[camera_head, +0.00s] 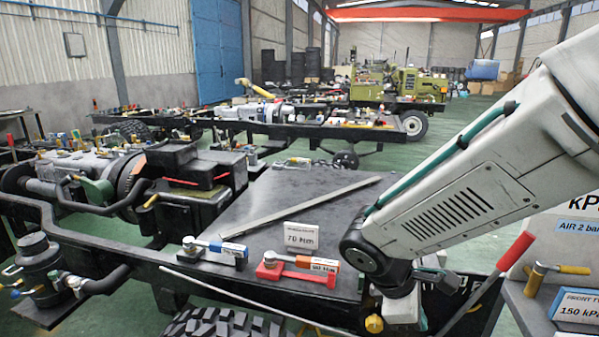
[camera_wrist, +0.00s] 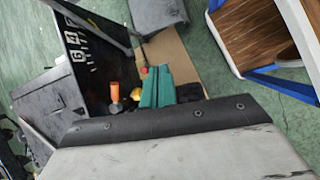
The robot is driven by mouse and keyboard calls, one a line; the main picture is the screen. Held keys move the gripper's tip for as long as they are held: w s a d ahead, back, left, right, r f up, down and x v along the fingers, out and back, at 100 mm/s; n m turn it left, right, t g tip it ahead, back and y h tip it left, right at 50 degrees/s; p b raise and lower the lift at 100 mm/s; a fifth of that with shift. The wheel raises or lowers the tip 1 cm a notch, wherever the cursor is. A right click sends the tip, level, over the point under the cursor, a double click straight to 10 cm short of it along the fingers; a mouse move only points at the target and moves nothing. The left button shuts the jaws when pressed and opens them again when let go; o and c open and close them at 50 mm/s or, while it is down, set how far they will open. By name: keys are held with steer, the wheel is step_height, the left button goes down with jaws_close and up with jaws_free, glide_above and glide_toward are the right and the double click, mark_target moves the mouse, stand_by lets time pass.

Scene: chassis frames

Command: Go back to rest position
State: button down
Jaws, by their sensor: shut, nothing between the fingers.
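My arm (camera_head: 470,200) reaches in from the right in the head view and bends down at a dark joint (camera_head: 370,255). Its wrist end (camera_head: 402,305) hangs at the front right corner of the dark bench plate and is cut by the bottom of the picture. In the wrist view, two green blocks side by side look like the fingers of my gripper (camera_wrist: 157,88). They are close together, with nothing seen held between them. Their tips are hard to make out.
A red-handled lever (camera_head: 515,252) rises beside my wrist. Green floor (camera_head: 400,165) lies open behind.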

steer(key=s+d+r+m+y, duration=0.2)
steer(key=s+r+m+y, duration=0.1)
steer(key=s+r+m, duration=0.3)
steer(key=s+d+r+m+t+y, duration=0.1)
steer(key=s+d+r+m+y, duration=0.2)
steer(key=s+r+m, duration=0.3)
steer(key=shift+s+m, duration=0.8)
steer(key=shift+s, duration=0.4)
steer(key=c, duration=2.1)
jaws_free()
steer(key=shift+d, duration=0.1)
steer(key=shift+c, duration=0.2)
